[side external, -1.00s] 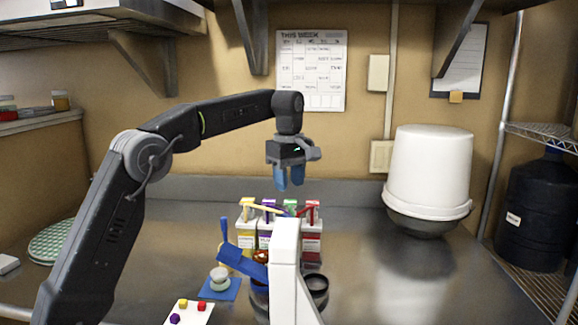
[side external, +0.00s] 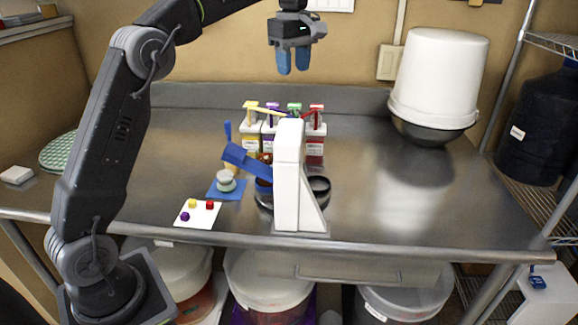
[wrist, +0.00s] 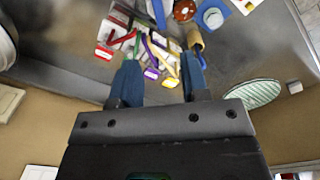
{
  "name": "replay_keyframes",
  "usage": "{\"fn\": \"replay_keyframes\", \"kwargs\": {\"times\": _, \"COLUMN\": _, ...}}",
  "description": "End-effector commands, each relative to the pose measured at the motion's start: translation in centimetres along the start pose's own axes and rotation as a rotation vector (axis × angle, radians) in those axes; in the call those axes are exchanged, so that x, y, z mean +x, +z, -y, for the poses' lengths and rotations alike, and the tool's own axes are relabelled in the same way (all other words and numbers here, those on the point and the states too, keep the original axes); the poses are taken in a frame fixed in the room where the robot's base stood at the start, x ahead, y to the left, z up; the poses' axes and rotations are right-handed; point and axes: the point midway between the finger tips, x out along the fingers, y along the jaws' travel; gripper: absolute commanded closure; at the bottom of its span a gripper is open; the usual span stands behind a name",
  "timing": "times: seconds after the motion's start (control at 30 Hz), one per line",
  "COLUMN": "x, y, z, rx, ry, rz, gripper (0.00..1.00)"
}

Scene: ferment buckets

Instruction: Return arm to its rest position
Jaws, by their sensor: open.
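My gripper (side external: 294,70) hangs with its blue fingers pointing down, high above the back of the steel counter (side external: 400,205). Its two fingers stand apart. In the wrist view the gripper (wrist: 158,62) shows nothing held between the fingers, with the coloured items far beyond them. My arm reaches up from the left and bends over to the right; its upper part is cut off by the top of the side view.
Boxes with coloured tops (side external: 315,147) stand below my gripper, behind a white stand (side external: 288,185). A white card (side external: 197,220) holds small coloured pieces, near a blue mat (side external: 216,191). A white bucket (side external: 437,75) is at right.

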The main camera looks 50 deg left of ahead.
Motion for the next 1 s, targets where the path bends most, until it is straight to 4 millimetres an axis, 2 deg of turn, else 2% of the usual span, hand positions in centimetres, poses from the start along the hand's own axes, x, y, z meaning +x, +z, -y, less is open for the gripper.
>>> {"fn": "replay_keyframes", "kwargs": {"times": 0.17, "x": -1.5, "y": 2.2, "z": 2.7, "rx": 0.176, "ry": 0.056, "rz": -0.018, "gripper": 0.58}}
{"fn": "replay_keyframes", "kwargs": {"times": 0.3, "x": -2.0, "y": 4.6, "z": 6.6, "rx": 0.406, "ry": 0.123, "rz": -0.051, "gripper": 0.58}}
{"fn": "replay_keyframes", "kwargs": {"times": 0.47, "x": -1.3, "y": 7.1, "z": 11.6, "rx": 0.669, "ry": 0.196, "rz": -0.103, "gripper": 0.58}}
{"fn": "replay_keyframes", "kwargs": {"times": 0.67, "x": 1.7, "y": 9.7, "z": 18.4, "rx": 0.997, "ry": 0.277, "rz": -0.189, "gripper": 0.58}}
{"fn": "replay_keyframes", "kwargs": {"times": 0.8, "x": 5.0, "y": 11.1, "z": 23.0, "rx": 1.214, "ry": 0.325, "rz": -0.262, "gripper": 0.58}}
{"fn": "replay_keyframes", "kwargs": {"times": 0.9, "x": 7.4, "y": 11.7, "z": 25.6, "rx": 1.344, "ry": 0.35, "rz": -0.312, "gripper": 0.58}}
{"fn": "replay_keyframes", "kwargs": {"times": 1.0, "x": 9.4, "y": 12.1, "z": 27.4, "rx": 1.438, "ry": 0.367, "rz": -0.351, "gripper": 0.58}}
